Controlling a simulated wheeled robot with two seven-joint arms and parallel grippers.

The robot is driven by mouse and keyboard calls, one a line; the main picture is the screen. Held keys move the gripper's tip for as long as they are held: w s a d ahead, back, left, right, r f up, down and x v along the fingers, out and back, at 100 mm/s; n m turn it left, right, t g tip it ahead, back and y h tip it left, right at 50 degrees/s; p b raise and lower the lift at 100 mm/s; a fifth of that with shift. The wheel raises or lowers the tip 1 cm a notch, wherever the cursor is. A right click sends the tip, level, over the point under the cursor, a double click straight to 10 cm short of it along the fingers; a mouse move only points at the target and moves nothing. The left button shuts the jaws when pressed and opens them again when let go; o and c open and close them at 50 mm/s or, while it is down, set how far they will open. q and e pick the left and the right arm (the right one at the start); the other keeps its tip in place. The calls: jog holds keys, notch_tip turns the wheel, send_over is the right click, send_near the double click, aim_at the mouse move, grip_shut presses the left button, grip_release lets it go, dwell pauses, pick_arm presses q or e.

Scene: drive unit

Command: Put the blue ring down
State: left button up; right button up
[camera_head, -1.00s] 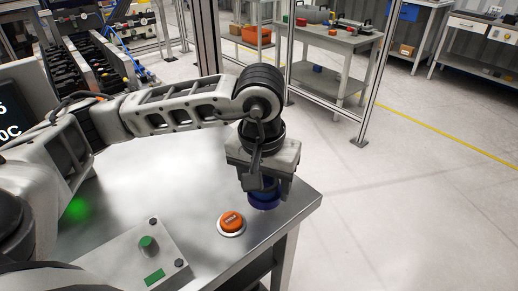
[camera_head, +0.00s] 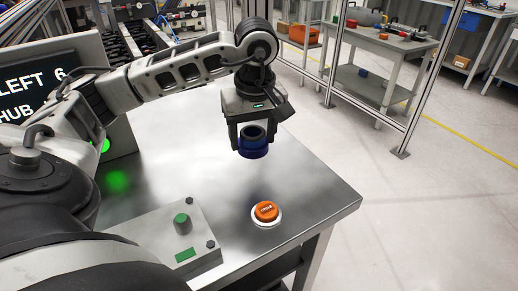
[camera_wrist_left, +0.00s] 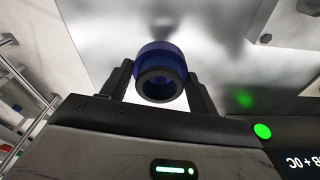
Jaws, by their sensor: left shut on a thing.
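The blue ring (camera_head: 255,152), with a dark inner band, is in my left gripper (camera_head: 253,140) over the metal table (camera_head: 190,160). The gripper is shut on it, with one finger on each side and the jaws pointing down. The ring appears to hang above the tabletop, behind the orange button; the exact gap is hard to judge. In the left wrist view the blue ring (camera_wrist_left: 156,49) sits between the two dark fingers, with the grey tabletop beyond it. My right gripper is not in view.
An orange button (camera_head: 266,211) in a white collar stands near the table's front right edge. A grey control box (camera_head: 170,240) with a green knob is at the front left. A screen (camera_head: 50,90) stands at the left. The tabletop around the ring looks clear.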

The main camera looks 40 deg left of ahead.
aim_at(261, 127)
pick_arm(q)
jog(key=w+f, duration=0.1)
jog(key=w+a+f, duration=0.1)
jog(key=f, duration=0.1)
jog(key=shift+w+f, duration=0.15)
jog(key=shift+w, duration=0.15)
jog(key=shift+w+a+f+p, duration=0.1)
jog(key=shift+w+f+p, duration=0.05)
jog(key=shift+f, duration=0.75)
jog(key=shift+w+f+p, duration=0.1)
jog(key=shift+f+p, duration=0.05)
jog(key=shift+f, duration=0.75)
jog(key=shift+f, duration=0.2)
jog(key=o, duration=1.3)
jog(key=shift+r, duration=0.1)
jog(key=r, duration=0.4)
jog(key=d+r, duration=0.1)
jog(key=r, duration=0.7)
jog(key=shift+s+d, duration=0.15)
jog(key=shift+s, duration=0.2)
jog(key=shift+r, duration=0.15)
